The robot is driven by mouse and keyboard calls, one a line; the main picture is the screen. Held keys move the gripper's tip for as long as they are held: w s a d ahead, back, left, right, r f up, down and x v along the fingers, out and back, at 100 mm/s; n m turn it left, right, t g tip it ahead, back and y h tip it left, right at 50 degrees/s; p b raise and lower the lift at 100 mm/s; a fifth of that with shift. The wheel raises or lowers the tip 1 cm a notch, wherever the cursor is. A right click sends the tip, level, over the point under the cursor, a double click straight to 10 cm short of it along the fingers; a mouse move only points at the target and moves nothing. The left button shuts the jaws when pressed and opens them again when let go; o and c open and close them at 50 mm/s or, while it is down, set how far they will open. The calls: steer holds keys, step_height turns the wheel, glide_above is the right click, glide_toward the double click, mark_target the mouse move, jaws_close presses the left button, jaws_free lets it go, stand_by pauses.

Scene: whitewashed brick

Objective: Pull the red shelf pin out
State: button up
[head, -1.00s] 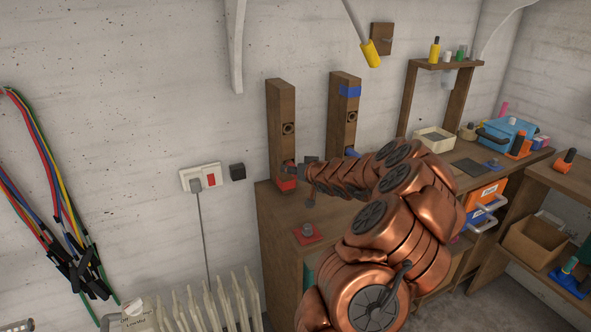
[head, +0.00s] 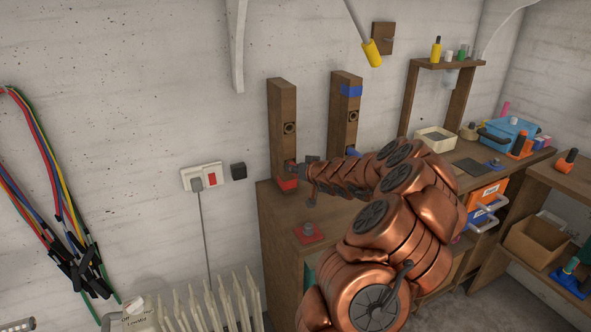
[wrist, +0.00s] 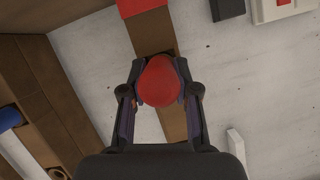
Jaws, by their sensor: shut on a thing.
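The red shelf pin (wrist: 160,82) shows in the wrist view as a rounded red head between my two fingertips. My gripper (wrist: 160,95) is shut on it, one finger on each side. Behind the pin is the left wooden post (head: 282,120), with a red band (head: 287,184) near its foot; the band also shows at the top of the wrist view (wrist: 140,7). In the head view my gripper (head: 303,172) is at the lower part of this post, and my arm comes in from the right. The pin's shaft is hidden behind its head, so I cannot tell how deep it sits.
A second post (head: 343,115) with a blue band and a blue pin (head: 351,152) stands to the right, close to my arm. A switch and socket panel (head: 203,177) is on the wall left.

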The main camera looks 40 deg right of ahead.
jaws_close()
steer(key=shift+s+a+f+b, duration=0.1)
steer(key=shift+s+a+b, duration=0.25)
steer(key=shift+s+b, duration=0.55)
steer(key=shift+s+a+b, duration=0.3)
steer(key=shift+s+b, duration=0.4)
steer(key=shift+s, duration=0.2)
steer(key=shift+s+a+b, duration=0.3)
steer(key=shift+s+b, duration=0.35)
steer(key=shift+s, duration=0.2)
steer(key=shift+s+a+b, duration=0.3)
steer(key=shift+s+b, duration=0.4)
steer(key=shift+s, duration=0.2)
steer(key=shift+r, duration=0.25)
step_height(320, 180, up, 8)
steer(key=p, duration=0.4)
steer(key=shift+p, duration=0.4)
steer(key=shift+f, duration=0.15)
